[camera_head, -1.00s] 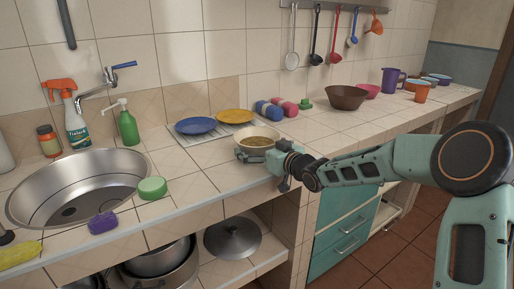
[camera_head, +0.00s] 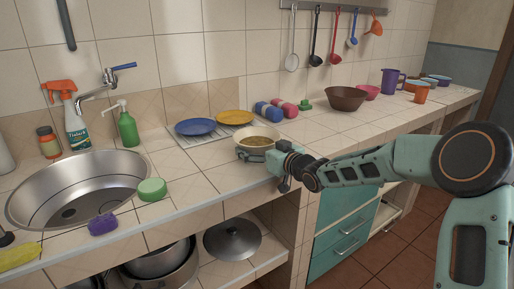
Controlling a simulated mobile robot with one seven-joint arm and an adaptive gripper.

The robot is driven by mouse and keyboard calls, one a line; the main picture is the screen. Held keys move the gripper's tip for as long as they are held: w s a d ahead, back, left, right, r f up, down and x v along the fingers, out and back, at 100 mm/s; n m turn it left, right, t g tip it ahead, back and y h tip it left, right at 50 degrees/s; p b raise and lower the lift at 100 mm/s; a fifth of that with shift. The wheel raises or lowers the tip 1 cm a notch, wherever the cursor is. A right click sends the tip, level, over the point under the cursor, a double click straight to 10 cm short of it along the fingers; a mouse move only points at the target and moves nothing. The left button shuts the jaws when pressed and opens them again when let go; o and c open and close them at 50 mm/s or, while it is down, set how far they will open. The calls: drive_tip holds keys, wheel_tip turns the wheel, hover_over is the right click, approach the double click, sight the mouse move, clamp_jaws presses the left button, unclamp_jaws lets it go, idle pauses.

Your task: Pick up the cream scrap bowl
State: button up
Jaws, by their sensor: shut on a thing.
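The cream scrap bowl (camera_head: 257,137) is on the tiled counter, right of the plates and close to the front edge. It is upright, with brownish contents showing inside. My gripper (camera_head: 256,151) reaches in from the right, low against the bowl's front side. It is shut on the bowl. The far finger and the bowl's base are partly hidden, so I cannot tell whether there is a gap under the bowl.
A blue plate (camera_head: 196,126) and a yellow plate (camera_head: 236,117) lie on a rack behind left. Blue and pink dumbbell-like items (camera_head: 283,109) and a brown bowl (camera_head: 346,98) stand behind right. The sink (camera_head: 75,190) is at left.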

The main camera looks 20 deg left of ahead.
drive_tip(key=shift+r, duration=0.6)
drive_tip(key=s+d+r+p, duration=0.5)
drive_tip(key=s+d+r, duration=0.1)
drive_tip(key=s+r, duration=0.5)
drive_tip(key=shift+s+r, duration=0.3)
drive_tip(key=shift+s, duration=0.55)
